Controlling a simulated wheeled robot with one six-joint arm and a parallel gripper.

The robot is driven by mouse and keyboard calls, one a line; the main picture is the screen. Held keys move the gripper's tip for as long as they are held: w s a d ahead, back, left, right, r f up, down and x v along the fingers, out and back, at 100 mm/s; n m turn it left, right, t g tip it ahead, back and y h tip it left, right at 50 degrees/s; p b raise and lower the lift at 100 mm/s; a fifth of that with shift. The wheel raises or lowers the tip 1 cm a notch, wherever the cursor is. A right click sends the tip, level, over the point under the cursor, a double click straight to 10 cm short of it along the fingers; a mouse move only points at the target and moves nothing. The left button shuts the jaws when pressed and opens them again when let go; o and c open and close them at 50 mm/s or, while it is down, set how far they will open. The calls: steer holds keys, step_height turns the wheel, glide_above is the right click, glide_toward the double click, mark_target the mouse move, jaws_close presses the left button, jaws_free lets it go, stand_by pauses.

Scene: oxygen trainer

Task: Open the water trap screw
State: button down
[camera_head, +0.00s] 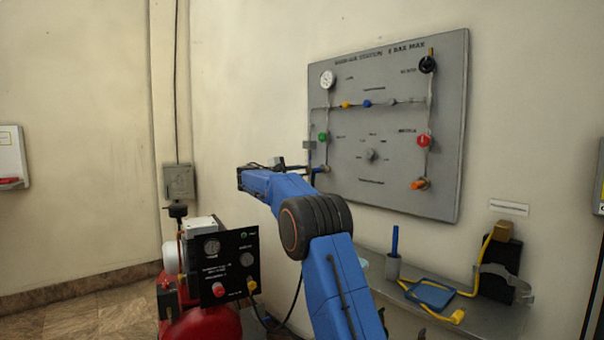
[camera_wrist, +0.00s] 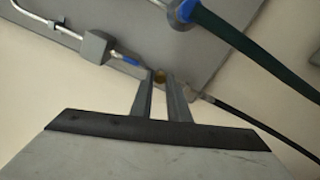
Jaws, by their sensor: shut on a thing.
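In the wrist view, my gripper (camera_wrist: 159,78) has its two grey fingers closed around a small brass-coloured screw (camera_wrist: 159,76), which I take as the water trap screw. Only a bit of the screw shows between the fingertips, so its thread and how far it is turned are hidden. The grey panel (camera_wrist: 225,35) lies behind it. In the head view, my blue arm reaches to the lower left edge of the panel (camera_head: 390,195); the screw is not discernible there and the fingertips are hard to make out.
A dark hose (camera_wrist: 240,42) crosses at upper right. In the head view, a red compressor (camera_head: 205,325) stands below left, and a shelf (camera_head: 480,318) is below the panel.

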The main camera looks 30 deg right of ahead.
steer(key=n, duration=0.5)
steer(key=shift+f, duration=0.1)
steer(key=shift+n, duration=0.3)
stand_by(0.4)
steer(key=c, duration=1.7)
jaws_free()
steer(key=shift+a, duration=0.1)
steer(key=v, duration=1.7)
steer(key=shift+a, duration=0.2)
steer(key=shift+s, duration=0.1)
